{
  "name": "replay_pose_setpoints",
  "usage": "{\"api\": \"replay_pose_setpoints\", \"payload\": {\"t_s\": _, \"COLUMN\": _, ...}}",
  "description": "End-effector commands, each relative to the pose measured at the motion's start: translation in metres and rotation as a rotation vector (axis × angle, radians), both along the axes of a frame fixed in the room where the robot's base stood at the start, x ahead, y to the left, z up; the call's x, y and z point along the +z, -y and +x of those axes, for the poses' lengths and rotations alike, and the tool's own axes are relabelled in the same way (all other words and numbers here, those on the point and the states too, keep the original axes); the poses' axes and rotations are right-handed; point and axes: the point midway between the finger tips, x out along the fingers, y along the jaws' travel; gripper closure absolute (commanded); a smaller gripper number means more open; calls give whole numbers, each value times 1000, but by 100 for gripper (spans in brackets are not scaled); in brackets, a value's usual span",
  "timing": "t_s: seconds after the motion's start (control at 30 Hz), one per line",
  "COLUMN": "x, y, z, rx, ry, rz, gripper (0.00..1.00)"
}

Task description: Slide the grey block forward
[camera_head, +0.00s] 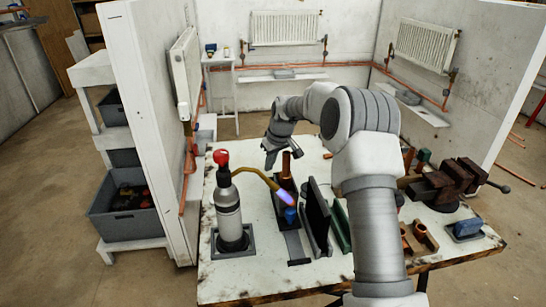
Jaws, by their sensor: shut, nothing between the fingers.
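The likeliest grey block is a low grey piece (294,246) on the white workbench (235,285). It lies flat in the bench's middle, in front of a copper upright and beside a black upright plate. A blue part (291,215) sits at its far end; I cannot tell whether they are joined. My gripper (283,160) is shut and empty. It points down near the bench's far side, beyond the grey piece and the copper upright (287,170), and appears apart from the grey piece. My arm hides part of the bench to the right.
A gas torch (229,215) with a red knob and lit flame stands left of the grey piece. The black plate (317,215) and a green plate (340,225) stand to its right. A vise (445,185) and blue item (467,229) are at right. The bench's front left is clear.

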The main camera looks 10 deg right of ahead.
Motion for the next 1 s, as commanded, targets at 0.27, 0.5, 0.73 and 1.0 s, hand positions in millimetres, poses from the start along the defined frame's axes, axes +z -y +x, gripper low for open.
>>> {"api": "replay_pose_setpoints", "payload": {"t_s": 0.27, "x": -18, "y": 8, "z": -15, "rx": -1, "ry": 0, "rz": -1, "gripper": 100}}
{"api": "replay_pose_setpoints", "payload": {"t_s": 0.5, "x": -17, "y": 15, "z": -28, "rx": -1, "ry": 1, "rz": 0, "gripper": 100}}
{"api": "replay_pose_setpoints", "payload": {"t_s": 0.73, "x": -18, "y": 16, "z": -31, "rx": 0, "ry": 0, "rz": 0, "gripper": 100}}
{"api": "replay_pose_setpoints", "payload": {"t_s": 1.0, "x": -18, "y": 16, "z": -30, "rx": 0, "ry": 0, "rz": -1, "gripper": 100}}
